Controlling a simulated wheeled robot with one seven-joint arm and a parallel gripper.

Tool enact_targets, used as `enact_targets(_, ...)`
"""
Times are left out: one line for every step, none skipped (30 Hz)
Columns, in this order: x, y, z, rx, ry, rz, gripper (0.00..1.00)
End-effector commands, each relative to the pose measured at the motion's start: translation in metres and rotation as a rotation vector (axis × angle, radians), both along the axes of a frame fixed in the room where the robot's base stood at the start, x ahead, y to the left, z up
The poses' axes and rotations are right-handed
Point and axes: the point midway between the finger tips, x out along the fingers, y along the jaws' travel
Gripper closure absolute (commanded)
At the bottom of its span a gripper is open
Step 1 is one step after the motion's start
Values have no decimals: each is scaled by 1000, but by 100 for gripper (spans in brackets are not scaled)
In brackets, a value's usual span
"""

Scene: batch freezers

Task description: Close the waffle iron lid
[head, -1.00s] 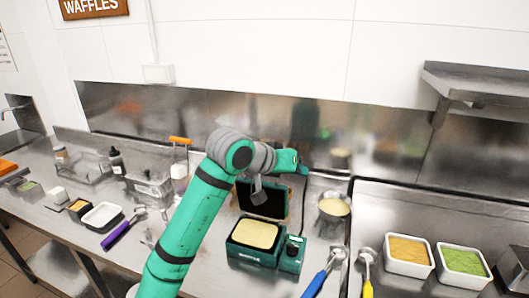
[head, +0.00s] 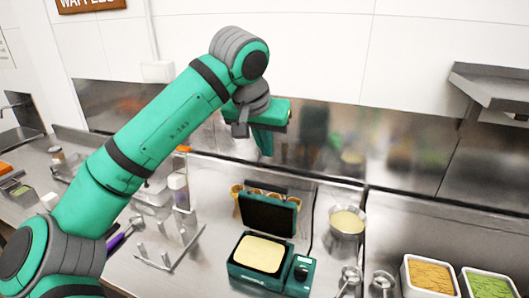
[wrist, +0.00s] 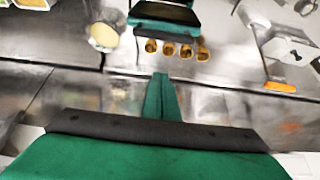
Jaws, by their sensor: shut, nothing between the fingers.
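The waffle iron stands on the steel counter in the head view. Its dark-faced lid (head: 268,213) is raised at the back, and its green base (head: 238,270) holds pale yellow batter (head: 259,254). The lid also shows upside down at the top of the wrist view (wrist: 165,12). My gripper (head: 265,150) is above and behind the lid, apart from it, with its fingers pointing down. In the wrist view the fingers (wrist: 162,82) are together with nothing between them.
Several golden cones (wrist: 168,49) stand just behind the lid. A metal bowl of batter (head: 346,222) is right of the iron. A wire rack (head: 165,255) and bottles are left. Tubs of tan (head: 430,275) and green filling are at the right. The steel backsplash (head: 330,150) is close behind.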

Motion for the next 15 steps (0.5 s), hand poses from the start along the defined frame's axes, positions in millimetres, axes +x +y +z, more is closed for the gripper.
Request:
enact_targets(3, -1, -8, 1, 2, 0, 100)
enact_targets(6, -2, -13, 1, 2, 0, 100)
enact_targets(10, -3, -19, 1, 2, 0, 100)
enact_targets(12, -4, -24, 1, 2, 0, 100)
enact_targets(15, -5, -29, 0, 1, 0, 100)
enact_targets(19, -6, -36, 1, 2, 0, 100)
enact_targets(21, -7, -41, 0, 1, 0, 100)
enact_targets(24, -8, -45, 0, 1, 0, 100)
enact_targets(27, -10, -52, 0, 1, -1, 100)
enact_targets(30, -11, -57, 0, 1, -1, 100)
enact_targets(33, -11, -62, 0, 2, -1, 100)
enact_targets(36, -12, -68, -1, 1, 0, 100)
enact_targets(38, -11, -73, 0, 1, 1, 100)
enact_targets(36, -8, -74, 0, -1, 4, 100)
enact_targets(29, -4, -73, 1, -4, 6, 100)
